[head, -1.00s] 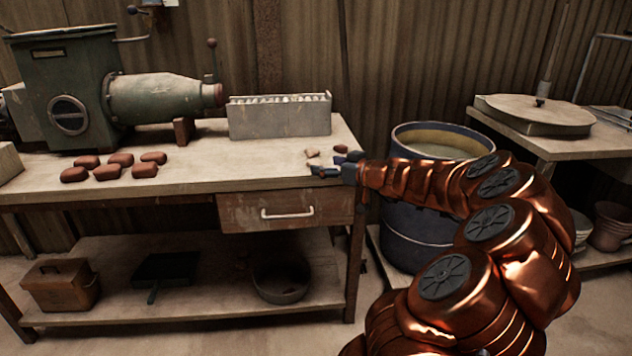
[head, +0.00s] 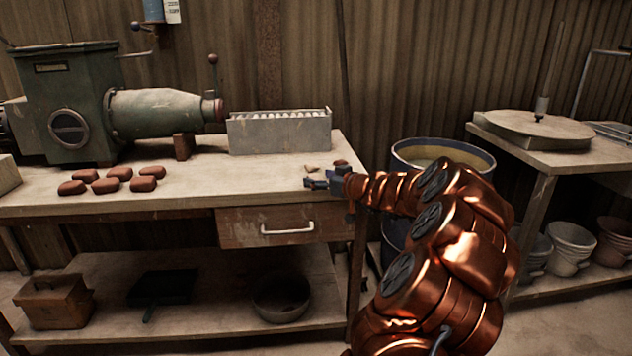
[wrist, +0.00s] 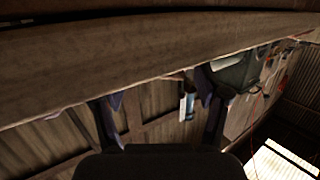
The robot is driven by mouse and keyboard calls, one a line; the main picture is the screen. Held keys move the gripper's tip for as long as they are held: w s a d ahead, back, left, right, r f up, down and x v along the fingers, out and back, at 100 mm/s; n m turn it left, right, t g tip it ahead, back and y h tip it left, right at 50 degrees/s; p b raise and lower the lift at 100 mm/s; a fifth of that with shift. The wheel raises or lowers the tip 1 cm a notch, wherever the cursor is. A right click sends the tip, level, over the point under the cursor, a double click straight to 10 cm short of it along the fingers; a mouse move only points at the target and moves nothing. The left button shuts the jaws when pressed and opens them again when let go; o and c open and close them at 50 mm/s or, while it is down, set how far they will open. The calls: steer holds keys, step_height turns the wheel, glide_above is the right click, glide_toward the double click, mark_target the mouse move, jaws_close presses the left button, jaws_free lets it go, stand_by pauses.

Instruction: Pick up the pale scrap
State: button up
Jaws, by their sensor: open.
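The pale scrap (head: 311,169) is a small beige piece lying on the right end of the workbench top, near the corner. In the head view my gripper (head: 313,184) is just in front of it, pointing left, with open, empty jaws. I see a gap between the scrap and the fingers, but cannot tell their height above the bench. In the wrist view the two dark fingers of my gripper (wrist: 160,116) stand apart; I cannot make out the scrap there.
A small red-brown piece (head: 340,162) lies right of the scrap. A grey metal box (head: 280,135) stands behind it. Several red-brown blocks (head: 118,173) lie at left beside the green press (head: 70,105). A blue drum (head: 393,226) stands right of the workbench (head: 235,183). The bench middle is clear.

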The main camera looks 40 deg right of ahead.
steer(key=shift+c, duration=0.3)
steer(key=c, duration=1.2)
steer(key=shift+o, duration=0.2)
